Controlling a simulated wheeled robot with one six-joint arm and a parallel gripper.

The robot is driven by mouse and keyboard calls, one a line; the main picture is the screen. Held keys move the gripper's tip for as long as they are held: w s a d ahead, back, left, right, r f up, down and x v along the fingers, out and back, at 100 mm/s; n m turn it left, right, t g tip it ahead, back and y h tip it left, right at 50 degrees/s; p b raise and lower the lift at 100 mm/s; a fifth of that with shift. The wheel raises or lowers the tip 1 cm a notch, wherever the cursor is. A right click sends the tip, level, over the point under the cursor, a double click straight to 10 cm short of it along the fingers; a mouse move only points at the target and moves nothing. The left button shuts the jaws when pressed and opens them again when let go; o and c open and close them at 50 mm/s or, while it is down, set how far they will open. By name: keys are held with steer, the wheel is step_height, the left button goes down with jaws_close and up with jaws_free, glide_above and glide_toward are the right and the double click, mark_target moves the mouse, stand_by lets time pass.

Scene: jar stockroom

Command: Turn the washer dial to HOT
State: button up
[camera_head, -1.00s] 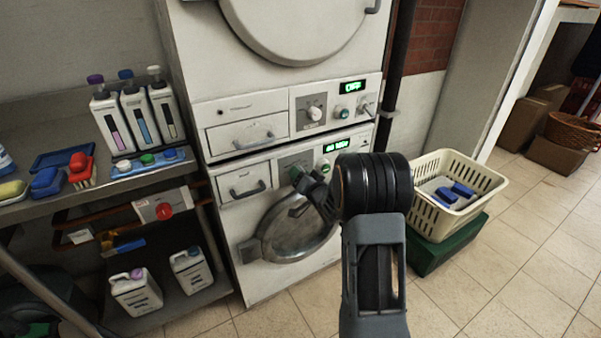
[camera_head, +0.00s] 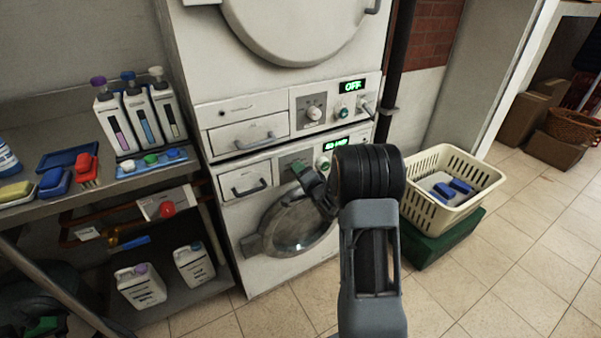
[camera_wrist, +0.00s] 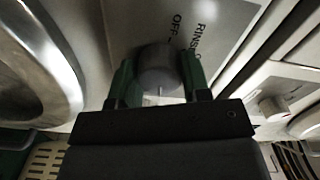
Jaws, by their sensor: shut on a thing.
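The washer (camera_head: 228,220) is the lower of two stacked white machines. Its grey round dial (camera_wrist: 160,68) is between the green fingers of my gripper (camera_wrist: 160,80) in the wrist view, and the gripper is shut on it. "OFF" and part of a word starting "RINS" show on the panel beside the dial; a HOT mark is not visible. In the head view my gripper (camera_head: 302,170) is at the washer's panel and hides most of the dial. The washer's green display (camera_head: 335,144) is lit, but its text is too small to read surely.
The upper machine has its own dial (camera_head: 314,113) and a display (camera_head: 352,87) reading OFF. A shelf with bottles and brushes (camera_head: 86,170) stands at left. A cream laundry basket (camera_head: 425,205) on a green box (camera_head: 440,245) stands close right of my arm.

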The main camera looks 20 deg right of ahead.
stand_by(0.4)
steer(key=o, duration=0.9)
steer(key=s, duration=0.4)
steer(key=s+d, duration=0.1)
steer(key=s, duration=0.4)
steer(key=s+p, duration=0.1)
steer(key=s, duration=0.3)
steer(key=shift+s+d, duration=0.3)
steer(key=shift+s, duration=0.05)
